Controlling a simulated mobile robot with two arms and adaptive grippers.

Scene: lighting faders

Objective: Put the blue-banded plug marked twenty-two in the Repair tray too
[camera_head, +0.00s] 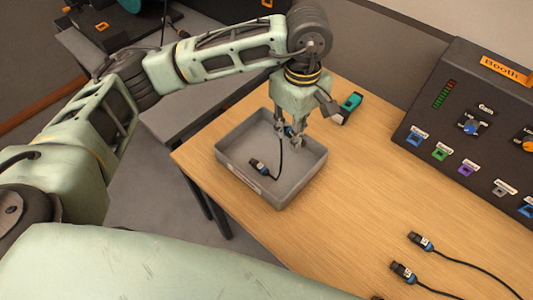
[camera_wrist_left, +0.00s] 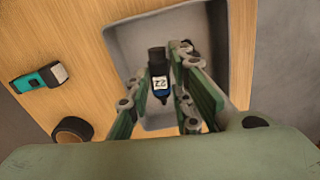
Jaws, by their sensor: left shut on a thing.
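The blue-banded plug marked 22 (camera_wrist_left: 160,83) sits between the fingers of my left gripper in the left wrist view, its label facing the camera. My left gripper (camera_head: 290,135) is shut on it, over the grey tray (camera_head: 305,172). In the head view only a small blue part of the held plug shows between the fingers. I cannot tell whether it touches the tray floor. Another dark plug (camera_head: 258,167) lies inside the tray, with a black cable curving up toward the gripper. The tray's front label is too small to read. My right gripper is not in view.
A teal and dark object (camera_head: 351,102) lies on the table behind the tray. Two plugs with cables (camera_head: 420,241) (camera_head: 403,271) lie at the front right. The Booth panel (camera_head: 470,125) stands at the right. The table middle is clear.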

